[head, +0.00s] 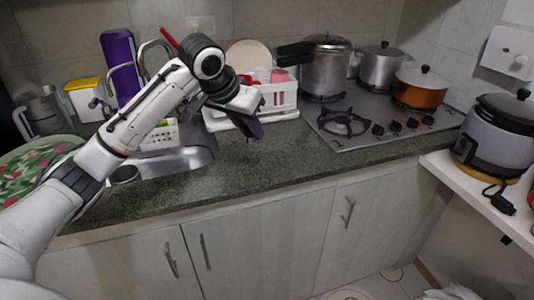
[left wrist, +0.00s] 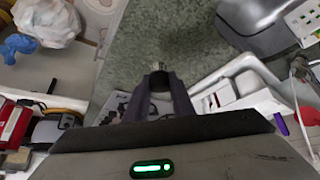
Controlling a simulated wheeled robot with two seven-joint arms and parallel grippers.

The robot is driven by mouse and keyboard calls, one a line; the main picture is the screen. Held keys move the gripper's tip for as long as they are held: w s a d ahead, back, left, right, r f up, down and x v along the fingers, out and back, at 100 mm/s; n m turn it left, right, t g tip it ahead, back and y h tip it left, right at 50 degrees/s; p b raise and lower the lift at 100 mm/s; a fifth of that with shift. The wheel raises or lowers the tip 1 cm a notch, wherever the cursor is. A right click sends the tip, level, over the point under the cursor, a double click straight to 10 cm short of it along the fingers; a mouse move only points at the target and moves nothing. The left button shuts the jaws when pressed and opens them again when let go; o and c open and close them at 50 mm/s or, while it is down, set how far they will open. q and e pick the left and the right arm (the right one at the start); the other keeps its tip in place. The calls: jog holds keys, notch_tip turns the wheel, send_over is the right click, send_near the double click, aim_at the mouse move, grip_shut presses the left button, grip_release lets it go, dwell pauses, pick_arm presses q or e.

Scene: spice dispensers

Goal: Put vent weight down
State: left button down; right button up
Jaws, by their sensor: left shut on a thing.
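My left gripper (head: 250,132) is above the dark green counter, in front of the white dish rack. It is shut on a small metallic piece, the vent weight, which shows between the fingertips in the left wrist view (left wrist: 159,81). The fingers cover part of the vent weight, and it is tiny in the head view. Bare counter (left wrist: 162,40) lies beyond the fingertips. The pressure cooker (head: 326,66) stands on the stove to the right of the gripper. My right gripper is in neither view.
The dish rack (head: 279,99) stands behind the gripper, with the sink (head: 187,158) to its left. The stove (head: 381,115) holds several pots at the right. A rice cooker (head: 497,135) sits on a side shelf. The counter (head: 262,165) is clear between sink and stove.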

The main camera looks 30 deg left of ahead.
pick_arm(q)
notch_tip(320, 180, down, 9)
jog(key=shift+f, duration=0.2)
dwell(0.3)
jog(key=shift+f, duration=0.1)
jog(key=c, duration=1.5)
grip_release()
jog(key=v, duration=1.2)
